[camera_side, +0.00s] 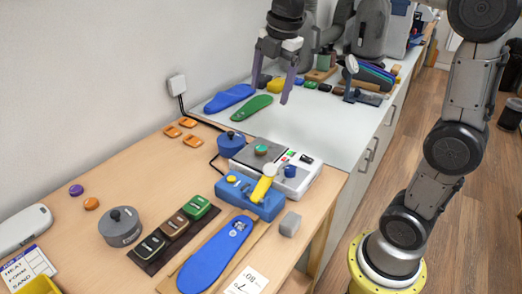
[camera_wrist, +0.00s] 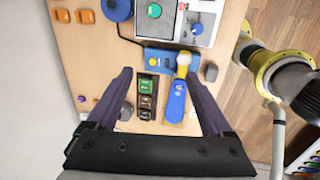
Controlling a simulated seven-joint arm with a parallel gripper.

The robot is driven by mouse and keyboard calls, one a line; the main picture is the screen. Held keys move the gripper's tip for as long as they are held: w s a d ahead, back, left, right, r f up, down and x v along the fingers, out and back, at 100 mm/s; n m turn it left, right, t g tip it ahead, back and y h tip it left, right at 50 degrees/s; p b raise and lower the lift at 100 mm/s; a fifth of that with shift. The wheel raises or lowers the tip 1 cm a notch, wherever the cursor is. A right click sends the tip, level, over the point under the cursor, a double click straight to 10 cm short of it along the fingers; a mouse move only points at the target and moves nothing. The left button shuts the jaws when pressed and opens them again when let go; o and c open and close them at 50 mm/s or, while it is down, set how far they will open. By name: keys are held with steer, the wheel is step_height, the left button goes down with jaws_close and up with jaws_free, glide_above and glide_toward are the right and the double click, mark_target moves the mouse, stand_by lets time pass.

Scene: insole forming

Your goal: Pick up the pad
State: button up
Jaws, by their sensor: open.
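A small grey block (camera_side: 290,224), which may be the pad, lies on the wooden table near its right edge, beside the blue device with the yellow lever. It also shows in the wrist view (camera_wrist: 211,73), just right of the right finger's tip. I cannot tell for sure that this is the pad. My gripper (camera_side: 271,93) is open and empty, high above the table toward the back in the side view.
A blue device with a yellow lever (camera_side: 236,189) and a long blue insole (camera_side: 210,262) are near the block. A grey and white heater unit (camera_side: 298,180) stands behind it. A tray of coloured blocks (camera_side: 152,262) and a grey pot (camera_side: 121,232) are left.

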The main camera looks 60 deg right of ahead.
steer(key=w+d+f+n+g, duration=0.1)
steer(key=w+d+f, duration=0.3)
steer(key=w, duration=0.2)
steer(key=g, duration=0.2)
glide_above(261, 147)
steer(key=shift+m, duration=0.4)
steer(key=f, duration=0.9)
steer(key=a+f, duration=0.1)
steer(key=f, duration=0.3)
steer(key=shift+f, duration=0.3)
steer(key=shift+d+f, duration=0.25)
steer(key=shift+f, duration=1.2)
steer(key=shift+d+f, duration=0.2)
steer(key=shift+f, duration=1.25)
jaws_close()
